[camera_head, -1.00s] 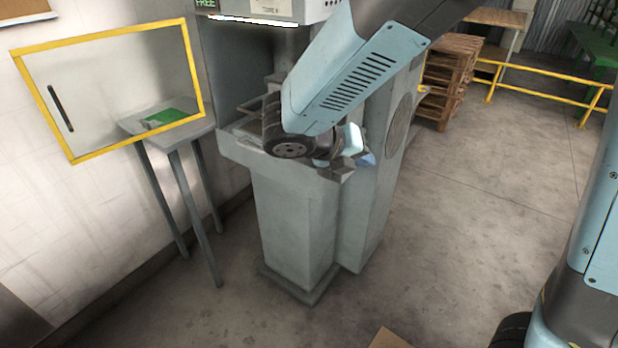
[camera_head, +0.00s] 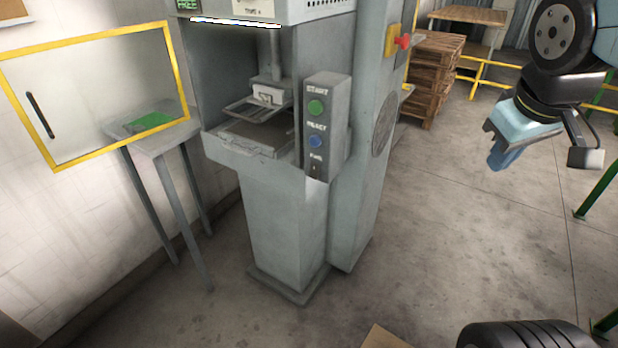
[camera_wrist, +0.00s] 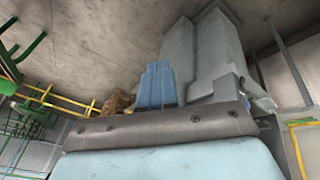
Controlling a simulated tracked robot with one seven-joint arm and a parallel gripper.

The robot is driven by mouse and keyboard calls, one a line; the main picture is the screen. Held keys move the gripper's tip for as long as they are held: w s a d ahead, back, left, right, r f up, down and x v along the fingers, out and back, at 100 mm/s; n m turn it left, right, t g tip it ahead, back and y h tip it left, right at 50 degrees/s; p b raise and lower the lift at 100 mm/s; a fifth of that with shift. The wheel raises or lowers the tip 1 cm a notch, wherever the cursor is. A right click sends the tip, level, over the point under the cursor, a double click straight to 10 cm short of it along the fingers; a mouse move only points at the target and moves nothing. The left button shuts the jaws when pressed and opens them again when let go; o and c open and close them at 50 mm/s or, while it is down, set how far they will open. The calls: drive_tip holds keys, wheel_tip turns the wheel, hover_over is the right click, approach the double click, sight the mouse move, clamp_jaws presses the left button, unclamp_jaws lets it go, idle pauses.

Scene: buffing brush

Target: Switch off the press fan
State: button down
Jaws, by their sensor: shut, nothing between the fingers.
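The grey press (camera_head: 285,215) stands in the middle of the head view with its guard frame open to the left. Its control box (camera_head: 326,125) carries a green START button (camera_head: 316,107), a blue RESET button (camera_head: 316,141) and a small FAN switch (camera_head: 314,169) at the bottom. The switch is too small to tell its position. A round fan grille (camera_head: 383,125) is on the press's right side. My gripper (camera_head: 502,160) hangs to the right of the press, well apart from it, shut and empty. Its blue fingers (camera_wrist: 157,85) show together in the wrist view.
A red knob on a yellow plate (camera_head: 400,42) sits on the press's upper right side. A side table (camera_head: 160,140) stands left behind the yellow-framed guard (camera_head: 90,100). Pallets (camera_head: 432,75) and yellow rails are at the back right. The floor right of the press is open.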

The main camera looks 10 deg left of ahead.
drive_tip(key=m, duration=0.1)
drive_tip(key=s+d+r+m+t, duration=0.1)
drive_tip(key=m, duration=0.1)
drive_tip(key=s+m, duration=0.1)
drive_tip(key=shift+d+r+m+y, duration=0.15)
drive_tip(key=shift+r+m+y, duration=0.15)
drive_tip(key=shift+m+y, duration=0.1)
